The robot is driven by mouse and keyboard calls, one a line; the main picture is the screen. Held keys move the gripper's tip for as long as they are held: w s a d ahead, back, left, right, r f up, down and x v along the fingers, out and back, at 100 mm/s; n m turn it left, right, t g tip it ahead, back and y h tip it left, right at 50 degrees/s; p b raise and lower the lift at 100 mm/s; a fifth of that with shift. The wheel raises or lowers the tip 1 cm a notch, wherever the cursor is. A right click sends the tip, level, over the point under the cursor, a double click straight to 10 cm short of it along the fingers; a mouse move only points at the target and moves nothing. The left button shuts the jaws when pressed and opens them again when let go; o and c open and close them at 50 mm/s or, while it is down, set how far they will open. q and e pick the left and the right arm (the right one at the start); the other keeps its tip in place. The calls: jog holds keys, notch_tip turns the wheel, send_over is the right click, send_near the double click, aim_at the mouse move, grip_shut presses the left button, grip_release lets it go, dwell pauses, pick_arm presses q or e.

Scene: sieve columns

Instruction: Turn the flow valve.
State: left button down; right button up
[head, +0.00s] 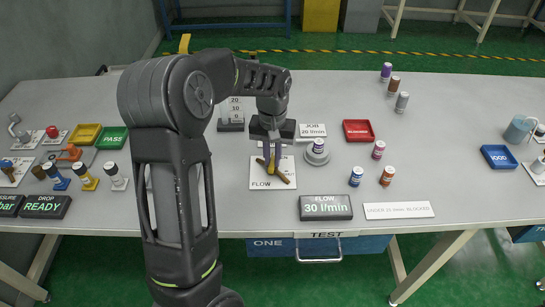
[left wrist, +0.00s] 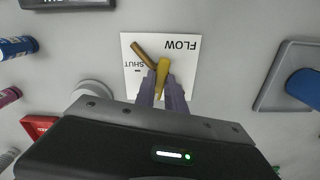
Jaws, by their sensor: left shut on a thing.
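The flow valve (head: 283,177) sits on a white plate marked FLOW (head: 258,172) in the middle of the bench. It shows a yellow lever part and a brown bar. In the left wrist view the brown bar (left wrist: 144,50) points toward the word SHUT, and the yellow part (left wrist: 162,78) lies between the fingers. My left gripper (head: 273,157) reaches down from above and is shut on the yellow part. The fingers hide some of the valve. A dark display (head: 325,207) in front reads FLOW 30 l/min. My right gripper is not in view.
A card (head: 312,130) behind reads JOB 20 l/min. A small column with a blue-banded top (head: 318,146) stands on a round grey base close right of the valve. My left arm covers the left-centre bench.

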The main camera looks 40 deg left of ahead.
aim_at(273, 160)
pick_arm(q)
jog(key=shift+n, duration=1.1)
jog(key=c, duration=1.4)
grip_release()
notch_tip(273, 160, up, 8)
jog(key=shift+f, duration=0.1)
